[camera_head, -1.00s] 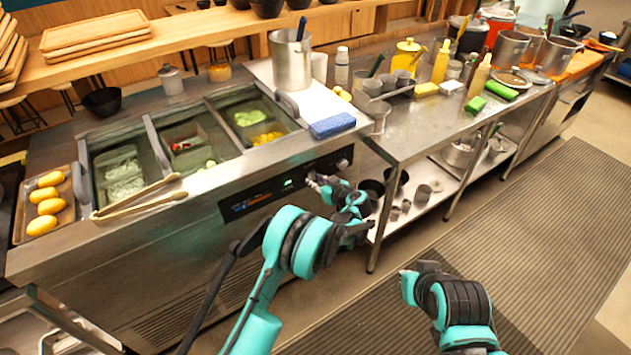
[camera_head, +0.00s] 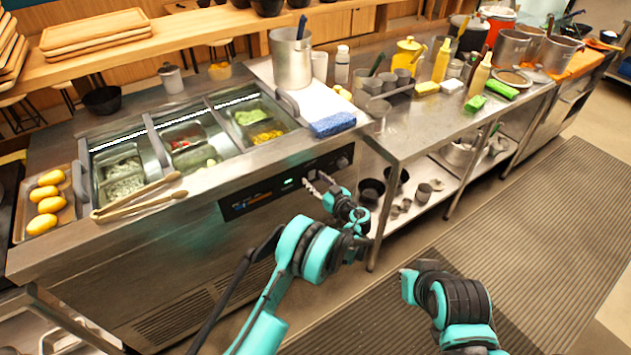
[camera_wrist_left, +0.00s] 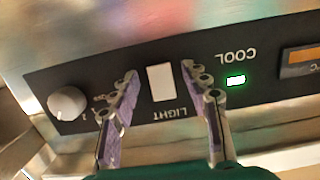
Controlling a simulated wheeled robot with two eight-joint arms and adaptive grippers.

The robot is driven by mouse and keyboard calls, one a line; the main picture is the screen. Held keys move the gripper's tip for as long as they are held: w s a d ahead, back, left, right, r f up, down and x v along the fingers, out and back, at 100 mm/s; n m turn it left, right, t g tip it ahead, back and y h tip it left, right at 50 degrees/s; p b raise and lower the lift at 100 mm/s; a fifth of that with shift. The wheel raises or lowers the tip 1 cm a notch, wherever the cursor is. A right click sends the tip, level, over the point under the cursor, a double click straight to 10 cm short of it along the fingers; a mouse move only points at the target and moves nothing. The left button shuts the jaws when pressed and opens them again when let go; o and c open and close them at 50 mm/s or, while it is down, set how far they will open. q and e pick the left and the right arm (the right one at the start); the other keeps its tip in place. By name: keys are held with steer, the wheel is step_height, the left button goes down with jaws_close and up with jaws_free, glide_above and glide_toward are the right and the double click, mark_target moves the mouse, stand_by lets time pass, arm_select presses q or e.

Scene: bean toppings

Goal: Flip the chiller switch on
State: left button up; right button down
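The chiller is a steel counter (camera_head: 150,262) with sunken food wells and a black control panel (camera_head: 234,208) on its front. In the left wrist view the panel appears upside down: a white rectangular switch (camera_wrist_left: 160,83) marked LIGHT, a small green-lit switch (camera_wrist_left: 235,81) marked COOL, and a round knob (camera_wrist_left: 67,103). My left gripper (camera_head: 316,181) is in front of the panel's right part. In the wrist view its fingers (camera_wrist_left: 159,72) are apart and empty, one on each side of the LIGHT switch; contact cannot be told. My right gripper (camera_head: 404,272) is low over the floor mat, its fingers unclear.
Wooden tongs (camera_head: 138,197) lie across the counter's front edge. A blue sponge (camera_head: 333,124) sits at its right corner. A steel table (camera_head: 415,130) with bottles and pots stands to the right. The striped floor mat (camera_head: 540,220) is clear.

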arm_select(q)
steer(key=v, duration=1.2)
steer(key=shift+a, duration=0.1)
steer(key=s+a+r+m+g+h, duration=0.2)
steer(key=s+a+r+g, duration=0.15)
steer(key=a+r, duration=0.4)
steer(key=s+a+r+m+g+h, duration=0.1)
steer(key=s+a+r+m+g, duration=0.1)
steer(key=s+a+r, duration=0.45)
steer(key=s+a+m+h, duration=0.1)
steer(key=s+a+h, duration=0.2)
steer(key=s, duration=0.9)
steer(key=s+a+r+m+h, duration=0.1)
steer(key=s+a+m+h, duration=0.1)
steer(key=s, duration=1)
steer(key=shift+a+h, duration=0.75)
steer(key=shift+h, duration=0.05)
